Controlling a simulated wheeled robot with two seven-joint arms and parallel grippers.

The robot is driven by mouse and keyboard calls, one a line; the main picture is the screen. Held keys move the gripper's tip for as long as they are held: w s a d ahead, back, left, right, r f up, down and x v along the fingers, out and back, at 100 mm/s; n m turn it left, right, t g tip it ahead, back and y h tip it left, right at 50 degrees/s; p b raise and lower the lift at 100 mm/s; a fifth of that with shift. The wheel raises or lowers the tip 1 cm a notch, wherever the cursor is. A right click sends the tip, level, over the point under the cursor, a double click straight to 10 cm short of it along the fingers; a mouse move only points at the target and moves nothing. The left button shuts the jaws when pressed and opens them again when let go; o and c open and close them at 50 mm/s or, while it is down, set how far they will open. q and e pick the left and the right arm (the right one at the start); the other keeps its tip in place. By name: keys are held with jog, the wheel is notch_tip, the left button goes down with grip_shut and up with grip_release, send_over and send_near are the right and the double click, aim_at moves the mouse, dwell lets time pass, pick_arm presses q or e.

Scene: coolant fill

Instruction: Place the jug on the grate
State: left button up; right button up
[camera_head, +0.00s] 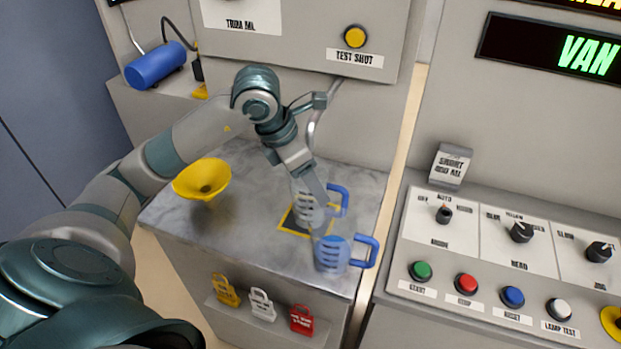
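Two clear jugs with blue handles stand close together on the right part of the metal counter. The rear jug (305,212) is over a dark square with yellow edges (289,222), which looks like the grate. Whether it rests on the square or is held just above it I cannot tell. The front jug (331,255) is upright near the counter's front right, its handle pointing right. My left gripper (319,205) reaches down at the rear jug and covers part of it. Its fingertips are hard to make out, so its grip is unclear. My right gripper is not in view.
A yellow funnel (203,181) is on the counter's left. Yellow, white and red tags (262,305) hang on the counter's front. A control panel (500,260) with knobs and buttons is at right. A dispenser cabinet (300,35) stands behind. The counter's front middle is clear.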

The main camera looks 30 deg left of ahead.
pick_arm(q)
jog(key=shift+f, duration=0.1)
jog(key=o, duration=1.1)
jog(key=shift+c, duration=0.2)
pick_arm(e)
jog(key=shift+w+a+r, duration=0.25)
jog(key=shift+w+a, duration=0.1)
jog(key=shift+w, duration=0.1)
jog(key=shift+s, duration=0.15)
